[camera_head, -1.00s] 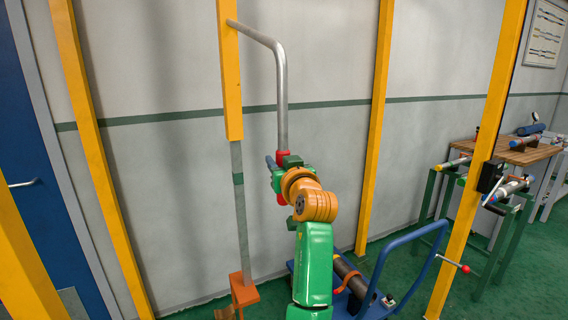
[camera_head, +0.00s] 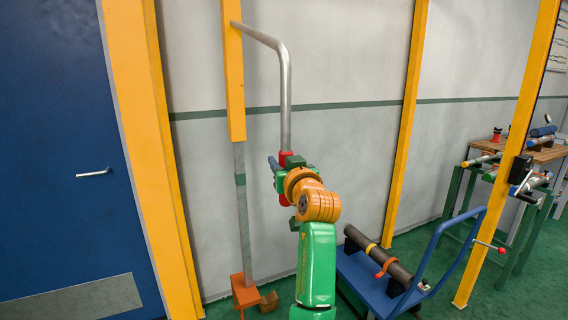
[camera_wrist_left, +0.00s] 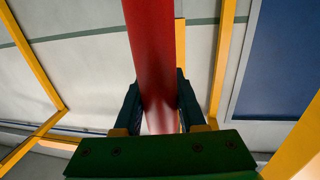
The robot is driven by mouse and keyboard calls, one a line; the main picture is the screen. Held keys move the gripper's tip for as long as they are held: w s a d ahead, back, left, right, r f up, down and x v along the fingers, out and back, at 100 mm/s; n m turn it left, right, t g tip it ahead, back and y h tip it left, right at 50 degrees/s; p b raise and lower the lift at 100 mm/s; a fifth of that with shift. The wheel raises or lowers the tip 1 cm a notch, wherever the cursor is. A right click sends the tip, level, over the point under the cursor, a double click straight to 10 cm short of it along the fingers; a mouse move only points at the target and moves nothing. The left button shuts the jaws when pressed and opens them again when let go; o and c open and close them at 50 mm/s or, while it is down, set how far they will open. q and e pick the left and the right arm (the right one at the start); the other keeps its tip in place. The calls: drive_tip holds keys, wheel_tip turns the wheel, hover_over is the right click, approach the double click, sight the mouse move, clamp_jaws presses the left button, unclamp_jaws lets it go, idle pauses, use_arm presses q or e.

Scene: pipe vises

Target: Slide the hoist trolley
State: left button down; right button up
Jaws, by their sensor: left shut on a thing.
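The hoist trolley's hanging part shows in the head view as a yellow beam (camera_head: 235,80) with a grey steel bar (camera_head: 243,215) below it and an orange block (camera_head: 246,291) at the bottom. A bent grey handle pipe (camera_head: 286,100) comes out of the beam and hangs down to a red grip (camera_head: 285,157). My left gripper (camera_head: 282,173) is shut around this grip. In the left wrist view, the red grip (camera_wrist_left: 151,50) runs between the two dark fingers. The trolley's top is out of the picture. My right gripper is out of view.
A yellow post (camera_head: 165,160) stands left of the hoist, near a blue door (camera_head: 60,120). Another yellow post (camera_head: 406,130) stands behind to the right. A blue cart (camera_head: 365,280) with a dark pipe (camera_head: 378,258) stands right of my arm. Benches with vises stand far right.

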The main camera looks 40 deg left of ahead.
use_arm(q)
drive_tip(key=shift+s+a+r, duration=0.2)
drive_tip(key=shift+s+r, duration=0.2)
drive_tip(key=shift+s, duration=0.1)
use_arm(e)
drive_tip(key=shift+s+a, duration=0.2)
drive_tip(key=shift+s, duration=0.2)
use_arm(q)
drive_tip(key=c, duration=0.8)
unclamp_jaws()
drive_tip(key=o, duration=0.3)
drive_tip(key=shift+s+a, duration=0.1)
drive_tip(key=b+v, duration=0.3)
drive_tip(key=v, duration=0.4)
drive_tip(key=shift+s, duration=0.3)
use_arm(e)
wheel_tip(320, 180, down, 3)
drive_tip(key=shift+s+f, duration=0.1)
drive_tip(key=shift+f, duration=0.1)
use_arm(q)
drive_tip(key=shift+a+f, duration=0.15)
